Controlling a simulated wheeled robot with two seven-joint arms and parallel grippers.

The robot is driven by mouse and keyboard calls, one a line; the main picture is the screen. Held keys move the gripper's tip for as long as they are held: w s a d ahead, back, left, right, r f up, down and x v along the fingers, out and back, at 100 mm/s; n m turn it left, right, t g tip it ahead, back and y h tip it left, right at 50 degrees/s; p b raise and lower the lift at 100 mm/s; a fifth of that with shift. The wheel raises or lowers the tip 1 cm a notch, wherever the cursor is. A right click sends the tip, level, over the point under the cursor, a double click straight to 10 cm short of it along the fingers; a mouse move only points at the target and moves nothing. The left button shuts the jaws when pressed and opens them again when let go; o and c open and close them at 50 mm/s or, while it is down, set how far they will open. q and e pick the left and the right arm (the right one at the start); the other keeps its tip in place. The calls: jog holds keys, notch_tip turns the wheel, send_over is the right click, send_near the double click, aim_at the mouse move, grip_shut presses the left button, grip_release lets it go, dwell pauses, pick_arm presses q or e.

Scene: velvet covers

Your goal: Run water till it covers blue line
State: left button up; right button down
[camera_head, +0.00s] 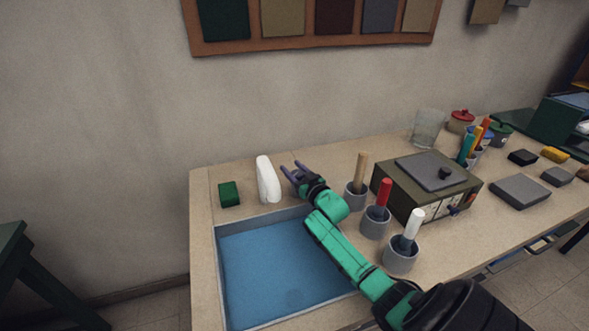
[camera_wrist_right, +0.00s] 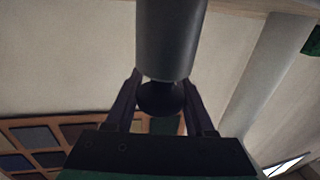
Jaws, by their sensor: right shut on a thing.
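The basin (camera_head: 222,270) is set into the table at its left end, and its inside is an even blue. I cannot tell water from painted floor there, and I make out no separate blue line. A white spout-like post (camera_head: 268,180) stands at the basin's back edge. My right gripper (camera_head: 291,171) is just right of that post. In the right wrist view its fingers (camera_wrist_right: 160,103) are closed about a dark rounded knob (camera_wrist_right: 160,97) at the end of a grey cylinder (camera_wrist_right: 170,40). The head view does not show this knob clearly. My left gripper is out of view.
A green block (camera_head: 230,193) lies left of the post. Three grey cups with brushes (camera_head: 375,221) and an olive box (camera_head: 425,187) stand right of my arm. A clear glass vessel (camera_head: 427,128) stands behind. A dark green stool (camera_head: 35,275) is at left.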

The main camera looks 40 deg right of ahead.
jog(key=shift+c, duration=1.3)
grip_release()
jog(key=shift+w, duration=0.1)
jog(key=shift+w+f, duration=0.15)
jog(key=shift+f, duration=0.1)
jog(key=shift+r, duration=0.55)
notch_tip(320, 180, up, 19)
jog(key=shift+b, duration=0.4)
